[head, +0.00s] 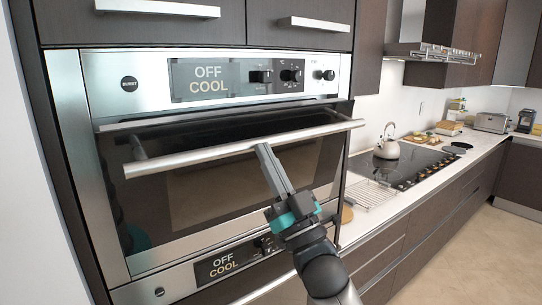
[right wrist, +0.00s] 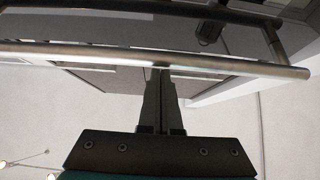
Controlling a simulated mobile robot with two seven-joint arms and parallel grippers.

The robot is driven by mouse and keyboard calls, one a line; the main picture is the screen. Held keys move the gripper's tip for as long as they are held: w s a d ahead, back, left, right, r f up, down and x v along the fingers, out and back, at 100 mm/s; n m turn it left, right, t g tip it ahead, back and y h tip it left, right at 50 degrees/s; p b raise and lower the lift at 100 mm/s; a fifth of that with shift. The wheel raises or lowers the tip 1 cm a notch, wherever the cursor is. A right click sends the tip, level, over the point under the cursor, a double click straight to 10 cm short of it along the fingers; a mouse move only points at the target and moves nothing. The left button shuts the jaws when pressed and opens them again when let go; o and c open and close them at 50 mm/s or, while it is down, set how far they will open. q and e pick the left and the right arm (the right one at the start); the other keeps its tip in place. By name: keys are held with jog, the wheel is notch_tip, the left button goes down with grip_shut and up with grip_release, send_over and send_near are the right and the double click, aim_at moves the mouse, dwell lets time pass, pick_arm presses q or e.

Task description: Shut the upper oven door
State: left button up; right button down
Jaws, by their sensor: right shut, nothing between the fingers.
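The upper oven door (head: 190,200) is dark glass with a long silver bar handle (head: 200,158). It stands slightly ajar, with a dark gap under the control panel and its top edge tilted out. My right gripper (head: 263,149) reaches up from below, its fingers shut and empty, with the tips at the handle's middle. In the right wrist view the handle (right wrist: 110,53) crosses above the shut fingers (right wrist: 161,72), whose tips meet or nearly meet it; I cannot tell whether they touch. My left gripper is not in view.
The control panel (head: 215,78) above reads OFF COOL. A lower oven (head: 205,272) sits beneath with its own panel. To the right, a counter holds a cooktop (head: 410,167), a kettle (head: 387,145) and a wire rack (head: 366,194). Open floor (head: 465,230) lies at the right.

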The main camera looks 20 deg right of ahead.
jog(key=shift+g+h, duration=0.3)
jog(key=shift+g, duration=0.6)
jog(key=p+x, duration=0.5)
jog(key=shift+w+a+p, duration=0.1)
jog(key=shift+w+p, duration=0.05)
jog(key=shift+p, duration=0.2)
jog(key=shift+w+a+p, duration=0.1)
jog(key=shift+w+p, duration=0.3)
jog(key=shift+p, duration=0.1)
jog(key=shift+f, duration=0.1)
